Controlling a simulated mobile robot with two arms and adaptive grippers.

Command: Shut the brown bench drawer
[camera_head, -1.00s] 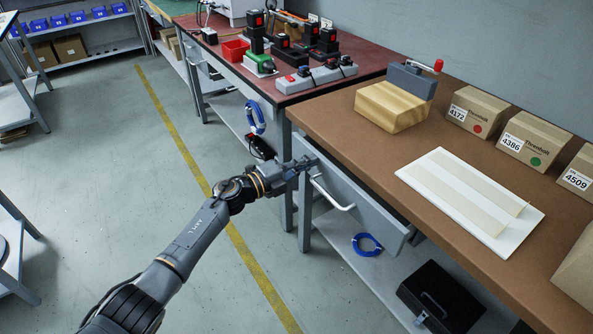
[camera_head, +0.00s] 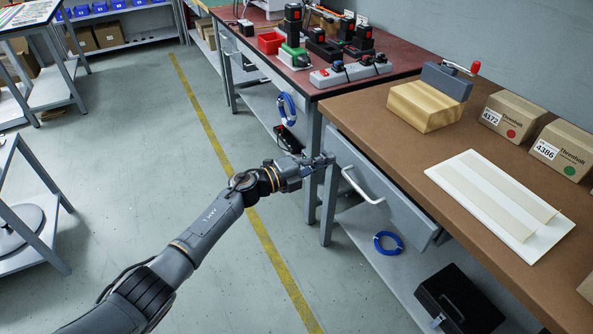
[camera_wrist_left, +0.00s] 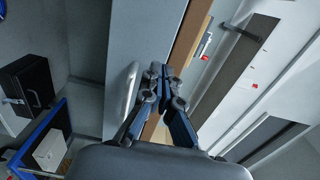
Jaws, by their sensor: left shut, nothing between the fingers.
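The brown bench (camera_head: 390,139) has a grey drawer (camera_head: 385,190) under its top, with a pale bar handle (camera_head: 362,187). The drawer front stands a little out from the bench, with a gap at its right end. My left gripper (camera_head: 328,158) is shut and empty at the left part of the drawer front, left of the handle. In the left wrist view the closed fingertips (camera_wrist_left: 164,70) lie over the grey drawer front (camera_wrist_left: 150,30), beside the handle (camera_wrist_left: 129,88). Whether they touch it is unclear. My right gripper is out of view.
A wooden block (camera_head: 425,107), a white board (camera_head: 500,200) and cartons (camera_head: 512,114) sit on the brown bench. A black case (camera_head: 458,298) and blue coil (camera_head: 388,243) lie on its lower shelf. A red-topped bench (camera_head: 350,88) adjoins.

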